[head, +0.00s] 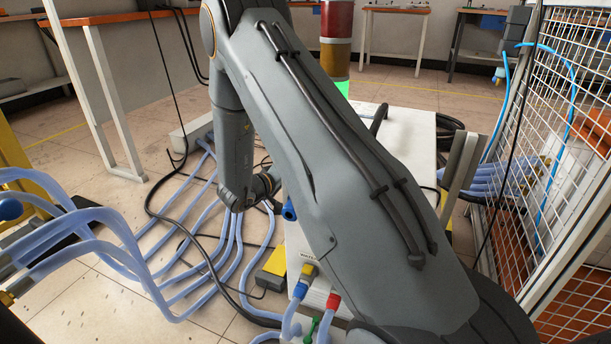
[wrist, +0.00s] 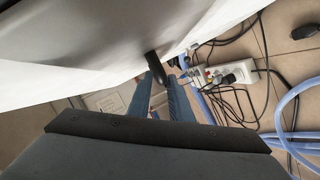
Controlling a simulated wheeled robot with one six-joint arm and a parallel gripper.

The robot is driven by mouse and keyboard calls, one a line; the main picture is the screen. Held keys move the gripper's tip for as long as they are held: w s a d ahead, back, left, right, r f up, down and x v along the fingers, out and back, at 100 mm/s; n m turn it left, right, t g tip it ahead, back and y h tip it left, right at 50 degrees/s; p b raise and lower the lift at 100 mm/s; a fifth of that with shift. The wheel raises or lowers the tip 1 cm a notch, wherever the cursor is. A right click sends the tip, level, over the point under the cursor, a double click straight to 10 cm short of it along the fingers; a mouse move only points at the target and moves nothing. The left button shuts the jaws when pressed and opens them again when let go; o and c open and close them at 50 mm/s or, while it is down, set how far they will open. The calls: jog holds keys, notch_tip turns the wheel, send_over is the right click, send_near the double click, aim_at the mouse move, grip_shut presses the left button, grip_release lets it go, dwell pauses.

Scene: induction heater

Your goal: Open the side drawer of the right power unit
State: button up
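The white power unit (head: 407,135) stands behind my arm in the head view, which hides much of its front and side. In the wrist view its white side panel (wrist: 80,50) fills the upper left. A black handle (wrist: 152,62) sticks out from the panel's lower edge. My gripper (wrist: 162,80) has its two blue-grey fingers apart, with the handle's end at or between their tips. Contact with the handle cannot be made out. The fingers are hidden in the head view. The outline of the drawer is not clear.
A red, amber and green signal tower (head: 336,40) rises by the unit. Pale blue hoses (head: 120,235) and black cables cover the floor at left. A wire mesh fence (head: 565,150) stands at right. A white power strip (wrist: 225,73) lies near the gripper.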

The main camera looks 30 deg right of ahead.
jog(key=shift+b+x, duration=0.5)
jog(key=shift+x, duration=0.85)
jog(key=shift+c, duration=0.5)
grip_shut()
jog(key=shift+w+a, duration=0.1)
jog(key=w+a+p, duration=0.2)
jog(key=w+a, duration=0.7)
jog(key=w, duration=0.3)
jog(key=shift+a, duration=0.2)
jog(key=shift+o, duration=0.5)
grip_release()
